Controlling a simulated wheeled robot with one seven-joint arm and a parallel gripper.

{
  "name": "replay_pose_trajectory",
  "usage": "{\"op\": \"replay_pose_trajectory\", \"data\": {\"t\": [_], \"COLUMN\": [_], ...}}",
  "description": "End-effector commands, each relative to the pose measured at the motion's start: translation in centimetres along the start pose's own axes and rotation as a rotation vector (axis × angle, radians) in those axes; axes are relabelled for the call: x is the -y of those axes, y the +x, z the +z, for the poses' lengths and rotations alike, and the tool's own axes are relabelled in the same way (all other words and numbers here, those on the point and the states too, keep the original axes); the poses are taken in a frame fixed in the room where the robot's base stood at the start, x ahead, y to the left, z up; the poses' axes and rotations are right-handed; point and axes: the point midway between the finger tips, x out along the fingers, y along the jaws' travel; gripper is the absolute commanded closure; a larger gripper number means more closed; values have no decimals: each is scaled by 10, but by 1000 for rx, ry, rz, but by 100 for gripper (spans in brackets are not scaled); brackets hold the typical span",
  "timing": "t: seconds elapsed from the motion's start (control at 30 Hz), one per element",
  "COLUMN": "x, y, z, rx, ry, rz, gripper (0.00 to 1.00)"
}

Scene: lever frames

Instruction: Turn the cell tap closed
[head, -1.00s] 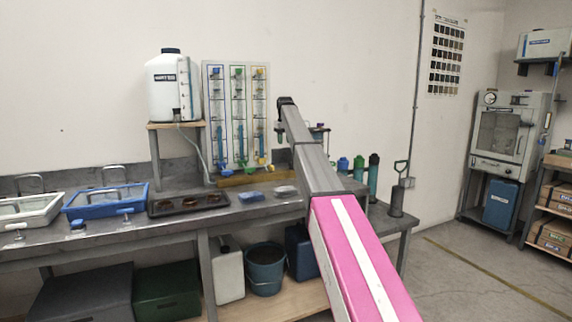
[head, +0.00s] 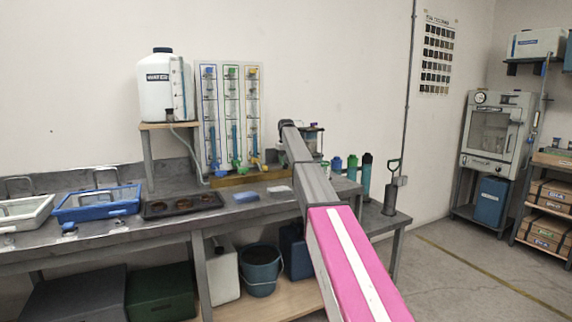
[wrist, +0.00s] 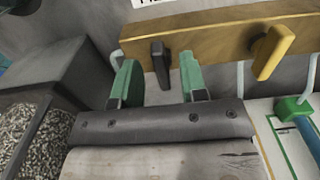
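In the wrist view a short black lever handle (wrist: 159,52) sticks out from a yellow-brown bar; it looks like the tap handle, though no label on it is readable. My gripper (wrist: 160,72) has two green fingers, one on each side of this handle. They are spread apart, with a visible gap to the handle on both sides. In the head view the yellow-brown bar (head: 232,180) lies along the foot of the tube panel. My arm hides my gripper and the black handle there.
A yellow handle (wrist: 272,52) sits on the same bar to the right in the wrist view.

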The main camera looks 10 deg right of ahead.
Motion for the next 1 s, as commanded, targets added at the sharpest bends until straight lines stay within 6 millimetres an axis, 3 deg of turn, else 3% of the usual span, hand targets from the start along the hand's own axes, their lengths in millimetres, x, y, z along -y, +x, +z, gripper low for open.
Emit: {"op": "replay_pose_trajectory", "data": {"t": [0.37, 0.5, 1.0], "x": [0, 0, 1], "y": [10, 10, 10], "z": [0, 0, 0], "rx": [-1, -1, -1], "ry": [0, 0, 83], "rz": [0, 0, 0], "gripper": [61, 100, 100]}}
